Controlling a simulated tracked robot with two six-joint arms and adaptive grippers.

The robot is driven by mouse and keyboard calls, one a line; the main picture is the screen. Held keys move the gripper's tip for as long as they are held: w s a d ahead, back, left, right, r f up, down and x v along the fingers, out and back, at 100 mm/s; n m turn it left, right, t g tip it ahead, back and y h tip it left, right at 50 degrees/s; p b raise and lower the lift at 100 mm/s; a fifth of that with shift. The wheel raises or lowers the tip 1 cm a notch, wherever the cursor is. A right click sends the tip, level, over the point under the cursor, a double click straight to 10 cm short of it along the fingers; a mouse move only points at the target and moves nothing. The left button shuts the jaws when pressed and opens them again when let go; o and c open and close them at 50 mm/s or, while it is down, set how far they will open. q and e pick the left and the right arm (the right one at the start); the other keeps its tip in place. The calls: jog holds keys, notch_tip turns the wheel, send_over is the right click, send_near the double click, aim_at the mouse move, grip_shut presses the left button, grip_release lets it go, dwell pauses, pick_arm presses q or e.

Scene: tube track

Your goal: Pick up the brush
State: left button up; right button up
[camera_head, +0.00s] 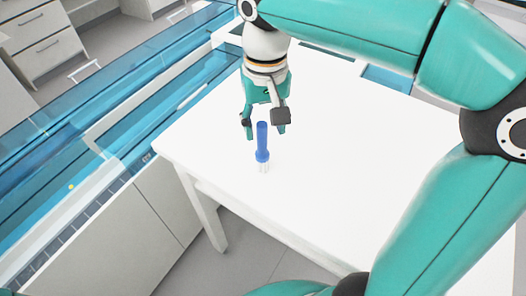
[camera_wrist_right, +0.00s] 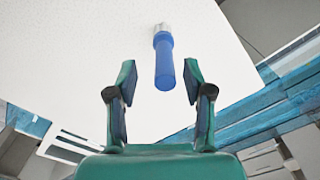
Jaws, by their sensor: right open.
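The brush (camera_head: 262,142) has a blue handle and a pale, clear-looking tip, and it is at the white table near its left edge. In the head view its handle points up toward my right gripper (camera_head: 264,128). In the right wrist view the brush (camera_wrist_right: 164,62) lies between and beyond the two fingertips of my right gripper (camera_wrist_right: 158,82), with the handle end toward the palm. The fingers are apart and I see no contact with the brush. My left gripper is not in view.
The white table (camera_head: 330,150) is mostly clear around the brush. A blue transparent-walled track or bench (camera_head: 60,140) runs along the left beyond the table edge. Grey drawers (camera_head: 45,45) stand at the back left.

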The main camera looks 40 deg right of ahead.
aim_at(262, 144)
jog(key=shift+w+a+f, duration=0.1)
jog(key=shift+w+f, duration=0.05)
jog(key=shift+f, duration=1.35)
jog(key=shift+w+a+f, duration=0.1)
jog(key=shift+w+f, duration=0.05)
jog(key=shift+f, duration=1.35)
grip_shut()
